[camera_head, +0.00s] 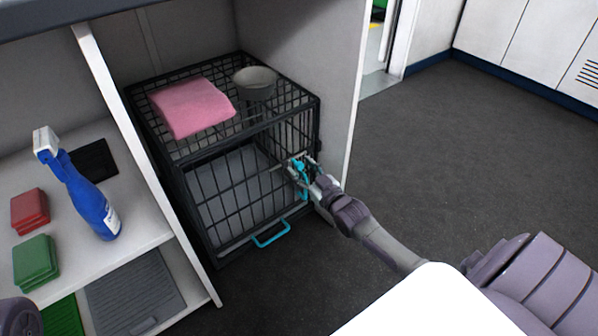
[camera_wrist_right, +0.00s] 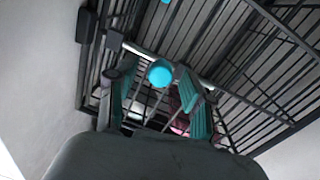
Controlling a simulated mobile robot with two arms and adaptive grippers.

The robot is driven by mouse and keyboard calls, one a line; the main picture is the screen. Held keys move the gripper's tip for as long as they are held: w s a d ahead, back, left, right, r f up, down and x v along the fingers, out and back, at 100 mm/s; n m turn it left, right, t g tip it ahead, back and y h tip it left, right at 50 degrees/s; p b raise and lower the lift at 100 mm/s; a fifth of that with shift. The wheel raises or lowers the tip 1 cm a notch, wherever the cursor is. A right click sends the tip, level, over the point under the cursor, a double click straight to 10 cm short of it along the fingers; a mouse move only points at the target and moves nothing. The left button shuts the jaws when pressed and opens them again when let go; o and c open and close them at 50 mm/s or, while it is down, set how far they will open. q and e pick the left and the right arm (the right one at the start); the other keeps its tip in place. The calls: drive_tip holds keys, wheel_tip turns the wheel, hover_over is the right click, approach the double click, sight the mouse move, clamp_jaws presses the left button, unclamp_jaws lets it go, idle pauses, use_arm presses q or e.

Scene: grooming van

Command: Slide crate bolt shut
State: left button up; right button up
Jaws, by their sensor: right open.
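The black wire crate (camera_head: 228,190) stands in the cabinet bay, with its barred door facing me. Its bolt is a grey rod at the door's right edge, with a round cyan knob (camera_wrist_right: 159,73) in the right wrist view. My right gripper (camera_head: 303,172) is at that edge and covers much of the bolt in the head view. In the wrist view its two teal-padded fingers (camera_wrist_right: 157,84) are open, one on each side of the knob, with gaps visible. I cannot tell how far the rod is engaged.
A pink towel (camera_head: 192,107) and a grey bowl (camera_head: 255,83) sit on the crate. A cyan handle (camera_head: 271,236) is low on its front. A white panel (camera_head: 352,95) stands close right of the crate. A blue spray bottle (camera_head: 92,205) is on the left shelf. Dark floor is clear at right.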

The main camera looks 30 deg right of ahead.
drive_tip(key=shift+w, duration=0.95)
clamp_jaws()
